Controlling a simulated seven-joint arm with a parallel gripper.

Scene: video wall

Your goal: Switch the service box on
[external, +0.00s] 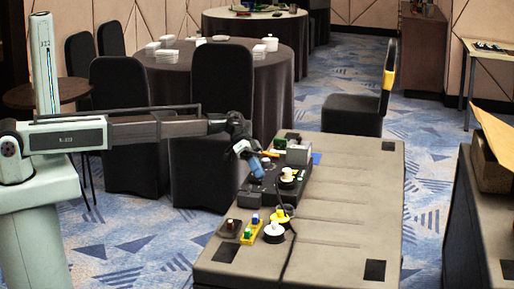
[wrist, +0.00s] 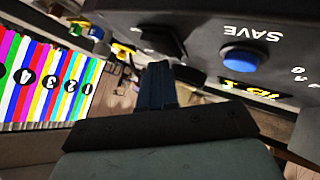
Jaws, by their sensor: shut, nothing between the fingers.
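A dark box (wrist: 215,20) fills the upper right of the wrist view, with an upside-down "SAVE" label and a round blue button (wrist: 242,59). I take it to be the service box, but cannot be sure. A black raised part (wrist: 160,40), perhaps a switch, sits on its face left of the button. My gripper (wrist: 160,72) is shut and empty, its fingertips just below that black part in the picture; I cannot tell whether they touch. In the external view my gripper (external: 257,172) is over the left edge of the grey table, beside dark equipment.
A screen with coloured stripes and numbers (wrist: 45,75) shows at left in the wrist view. On the grey table (external: 335,215) stand a yellow tray (external: 251,232), a white round item (external: 274,232) and other small devices. The table's right side is mostly clear.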

